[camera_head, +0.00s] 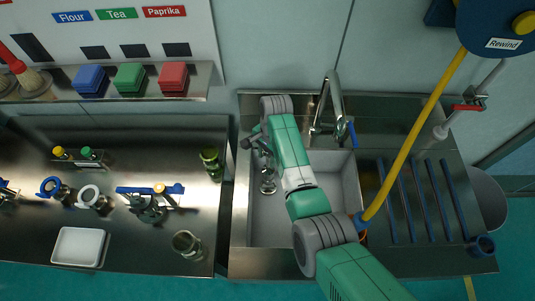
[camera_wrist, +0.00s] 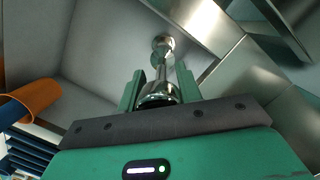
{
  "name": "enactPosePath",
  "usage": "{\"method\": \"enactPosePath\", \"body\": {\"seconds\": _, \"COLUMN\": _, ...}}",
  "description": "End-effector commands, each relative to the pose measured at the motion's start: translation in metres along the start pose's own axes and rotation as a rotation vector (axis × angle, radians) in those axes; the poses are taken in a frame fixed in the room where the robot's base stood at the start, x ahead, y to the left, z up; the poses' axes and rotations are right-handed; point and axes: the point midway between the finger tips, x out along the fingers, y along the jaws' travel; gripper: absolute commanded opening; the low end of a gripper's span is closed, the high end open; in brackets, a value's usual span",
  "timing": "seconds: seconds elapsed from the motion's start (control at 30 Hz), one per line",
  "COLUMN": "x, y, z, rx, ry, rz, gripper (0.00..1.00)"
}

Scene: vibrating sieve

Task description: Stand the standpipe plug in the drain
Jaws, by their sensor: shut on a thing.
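The standpipe plug (camera_head: 268,179) is a shiny metal piece over the left part of the sink basin (camera_head: 333,190). My gripper (camera_wrist: 160,92) is shut on its near end, with one green finger on each side. In the wrist view the plug's narrow stem (camera_wrist: 167,65) runs away from the fingers to a round, wider end. In the head view my gripper (camera_head: 256,142) is near the basin's upper left, partly hidden by my arm. I cannot make out the drain, or tell whether the plug's far end touches the basin floor.
A faucet (camera_head: 329,105) stands behind the basin, close right of my arm. Blue bars (camera_head: 425,200) cover the right drainboard. Jars and a burner-like stand (camera_head: 147,203) occupy the left counter.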

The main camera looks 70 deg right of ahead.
Motion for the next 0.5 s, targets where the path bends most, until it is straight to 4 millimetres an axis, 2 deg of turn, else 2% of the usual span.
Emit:
{"method": "enactPosePath", "body": {"seconds": 0.33, "x": 0.026, "y": -0.001, "z": -0.004, "rx": 0.000, "ry": 0.001, "rz": -0.002, "gripper": 0.00}}
{"method": "enactPosePath", "body": {"seconds": 0.5, "x": 0.029, "y": -0.001, "z": -0.005, "rx": 0.000, "ry": 0.001, "rz": -0.002, "gripper": 0.00}}
